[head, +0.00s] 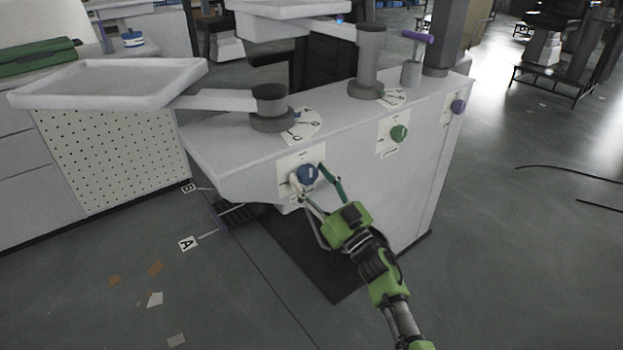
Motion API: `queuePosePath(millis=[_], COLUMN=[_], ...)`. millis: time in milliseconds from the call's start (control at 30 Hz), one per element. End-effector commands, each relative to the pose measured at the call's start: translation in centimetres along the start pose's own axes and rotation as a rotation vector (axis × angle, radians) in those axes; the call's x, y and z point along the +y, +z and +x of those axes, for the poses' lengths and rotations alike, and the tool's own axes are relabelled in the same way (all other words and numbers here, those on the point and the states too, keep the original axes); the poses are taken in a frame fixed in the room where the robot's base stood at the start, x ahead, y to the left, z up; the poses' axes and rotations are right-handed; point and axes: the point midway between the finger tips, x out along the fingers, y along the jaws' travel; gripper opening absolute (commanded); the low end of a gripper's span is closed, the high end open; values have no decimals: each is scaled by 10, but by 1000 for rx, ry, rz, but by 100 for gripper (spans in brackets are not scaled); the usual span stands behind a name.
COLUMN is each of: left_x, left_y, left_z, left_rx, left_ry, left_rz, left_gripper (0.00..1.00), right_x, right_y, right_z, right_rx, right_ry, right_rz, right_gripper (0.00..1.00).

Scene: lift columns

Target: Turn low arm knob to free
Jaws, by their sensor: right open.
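A blue knob (307,174) sits on a white label plate on the front face of the grey console (240,165), below the low arm's short column (270,105). The low arm carries a white tray (110,82) out to the left. My right gripper (318,182) is open, with its fingers on either side of the blue knob. I cannot tell whether the fingers touch it. The marks on the knob's plate are too small to read. My left gripper is not in view.
A green knob (399,133) and a purple knob (458,106) sit farther right on the console. A taller column (370,60) holds a higher tray (290,8). A purple-handled lever (416,38) stands on top. Floor at left holds scraps and an A marker (187,243).

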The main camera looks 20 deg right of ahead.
Motion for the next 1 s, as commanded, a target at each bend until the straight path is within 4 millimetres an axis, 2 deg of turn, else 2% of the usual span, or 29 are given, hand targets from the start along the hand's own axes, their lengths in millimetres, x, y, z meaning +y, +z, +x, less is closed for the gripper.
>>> queuePosePath(millis=[300, 333, 467, 767, 1000], left_x=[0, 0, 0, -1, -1], left_y=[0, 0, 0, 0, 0], left_z=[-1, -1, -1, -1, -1], left_rx=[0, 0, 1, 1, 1], left_ry=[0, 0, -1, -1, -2], left_rz=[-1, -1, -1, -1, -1], left_gripper=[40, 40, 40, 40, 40], right_x=[0, 0, 0, 0, 1], right_y=[0, 0, 0, 0, 0], right_z=[3, 3, 2, 2, 2], right_rx=[-1, -1, -1, -1, -2], right_ry=[0, 0, 0, -6, -45], right_rz=[0, 0, 0, -14, -107], right_gripper=[53, 48, 15, 15, 15])
